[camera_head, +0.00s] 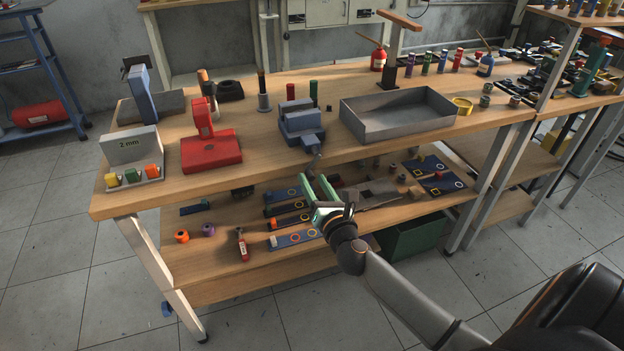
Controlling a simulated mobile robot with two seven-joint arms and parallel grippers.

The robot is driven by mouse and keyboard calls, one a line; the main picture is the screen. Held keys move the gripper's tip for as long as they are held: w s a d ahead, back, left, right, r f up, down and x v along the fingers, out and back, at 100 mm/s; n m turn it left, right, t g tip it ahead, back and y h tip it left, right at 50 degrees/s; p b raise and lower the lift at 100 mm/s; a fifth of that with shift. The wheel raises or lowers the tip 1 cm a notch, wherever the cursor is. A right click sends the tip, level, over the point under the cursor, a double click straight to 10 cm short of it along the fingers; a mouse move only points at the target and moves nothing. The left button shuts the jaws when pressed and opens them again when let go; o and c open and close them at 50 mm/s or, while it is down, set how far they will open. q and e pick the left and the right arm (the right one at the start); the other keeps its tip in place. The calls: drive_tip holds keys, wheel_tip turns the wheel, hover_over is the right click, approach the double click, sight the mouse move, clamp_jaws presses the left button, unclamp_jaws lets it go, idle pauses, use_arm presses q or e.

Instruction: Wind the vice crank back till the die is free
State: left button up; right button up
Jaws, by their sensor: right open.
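The blue-grey vice (300,122) stands near the front edge of the workbench, left of the grey metal tray. A small dark crank (314,158) seems to stick out from its front, just over the table edge. I cannot make out the die between the vice jaws. My right gripper (313,178) is open, with its two green fingers pointing up toward the crank from just below and in front of it. The fingers look empty, and I cannot tell whether they touch the crank. My left gripper is not in view.
The grey tray (398,136) is right of the vice; a red press (211,153) and a 2 mm block (128,146) with coloured pieces are left. The bench's front edge (230,188) lies close to the gripper. A lower shelf (205,258) holds loose parts.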

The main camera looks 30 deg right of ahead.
drive_tip(key=shift+w+d, duration=0.15)
drive_tip(key=shift+w, duration=0.55)
drive_tip(key=shift+c, duration=0.3)
clamp_jaws()
